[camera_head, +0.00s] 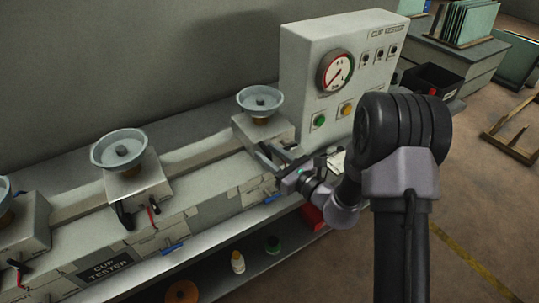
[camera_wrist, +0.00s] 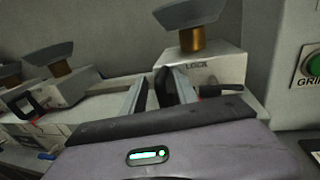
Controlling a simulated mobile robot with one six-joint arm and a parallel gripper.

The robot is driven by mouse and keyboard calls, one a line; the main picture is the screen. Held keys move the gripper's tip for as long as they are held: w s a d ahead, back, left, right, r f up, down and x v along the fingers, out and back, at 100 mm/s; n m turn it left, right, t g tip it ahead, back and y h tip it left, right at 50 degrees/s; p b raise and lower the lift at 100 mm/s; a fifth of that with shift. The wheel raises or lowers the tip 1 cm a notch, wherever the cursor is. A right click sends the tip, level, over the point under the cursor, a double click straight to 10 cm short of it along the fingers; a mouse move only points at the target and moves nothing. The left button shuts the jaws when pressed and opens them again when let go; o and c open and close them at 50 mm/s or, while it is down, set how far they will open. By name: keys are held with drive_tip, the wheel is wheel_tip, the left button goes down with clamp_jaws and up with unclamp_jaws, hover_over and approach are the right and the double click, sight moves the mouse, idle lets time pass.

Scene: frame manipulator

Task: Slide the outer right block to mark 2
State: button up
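The outer right block (camera_head: 251,131) is a pale grey block on the long rail, carrying a grey cup (camera_head: 260,101) on a brass stem. In the wrist view the block (camera_wrist: 215,68) is marked LOCK, and a black lever (camera_wrist: 222,89) with a red part sits at its front. My gripper (camera_head: 272,151) is at the front of this block. Contact with the block cannot be told. No readable mark 2 shows.
A middle block (camera_head: 145,182) and a left block (camera_head: 28,225) with similar cups stand along the rail (camera_head: 195,154). A control box (camera_head: 300,70) with gauge and buttons stands just right of the outer right block. A shelf with bottles (camera_head: 238,262) lies below.

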clamp_jaws()
drive_tip(key=shift+f, duration=0.1)
idle(1.3)
